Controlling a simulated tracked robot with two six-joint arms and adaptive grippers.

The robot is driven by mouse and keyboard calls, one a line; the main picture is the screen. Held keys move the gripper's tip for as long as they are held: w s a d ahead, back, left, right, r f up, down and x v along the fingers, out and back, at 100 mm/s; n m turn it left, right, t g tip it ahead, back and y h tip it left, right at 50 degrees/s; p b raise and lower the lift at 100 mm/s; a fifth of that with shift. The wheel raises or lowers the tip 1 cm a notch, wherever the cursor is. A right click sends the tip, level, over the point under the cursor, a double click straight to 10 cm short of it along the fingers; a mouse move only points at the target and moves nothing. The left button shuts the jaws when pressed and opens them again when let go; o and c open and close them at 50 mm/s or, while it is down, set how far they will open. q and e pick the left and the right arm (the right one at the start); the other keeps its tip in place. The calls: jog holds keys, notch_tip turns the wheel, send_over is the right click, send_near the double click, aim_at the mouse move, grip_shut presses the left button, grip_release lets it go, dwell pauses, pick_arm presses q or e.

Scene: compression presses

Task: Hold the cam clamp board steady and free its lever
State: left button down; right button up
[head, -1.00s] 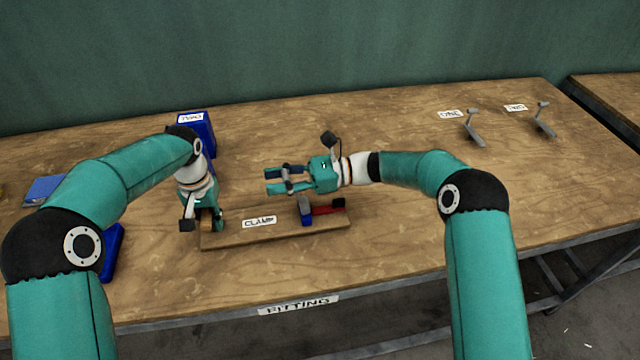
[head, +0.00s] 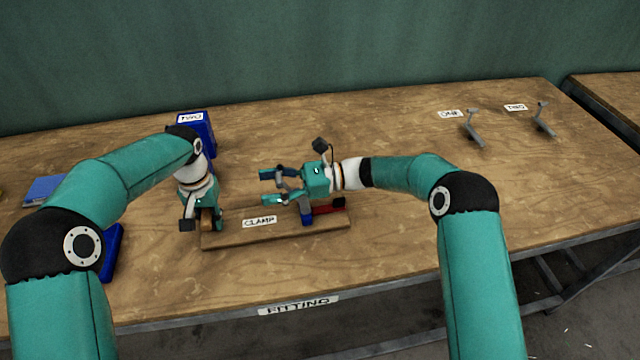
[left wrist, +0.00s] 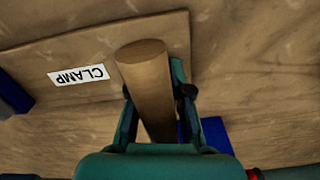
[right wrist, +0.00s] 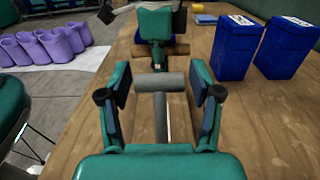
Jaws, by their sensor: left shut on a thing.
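The wooden clamp board (head: 285,236) lies flat on the table with a "CLAMP" label. My left gripper (head: 208,220) is shut on a round wooden handle at the board's left end; the left wrist view shows the handle (left wrist: 145,75) between the fingers. Near the board's right part stand a blue clamp part (head: 307,217) and a red piece (head: 328,209). My right gripper (right wrist: 160,103) is open and level above the board, pointing left. A grey lever crossbar (right wrist: 158,82) lies between its fingers with gaps on both sides. The lever's lower end is mostly hidden in the head view.
Two blue boxes (right wrist: 236,45) stand behind the board, overlapping in the head view. Two grey levers (head: 474,128) (head: 543,120) stand at the back right beside labels. A blue flat object (head: 112,252) lies near my left arm.

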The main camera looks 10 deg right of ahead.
jog(key=shift+d+r, duration=0.1)
pick_arm(q)
jog(key=shift+a, duration=0.1)
jog(key=c, duration=1)
grip_release()
pick_arm(e)
jog(key=d, duration=1.2)
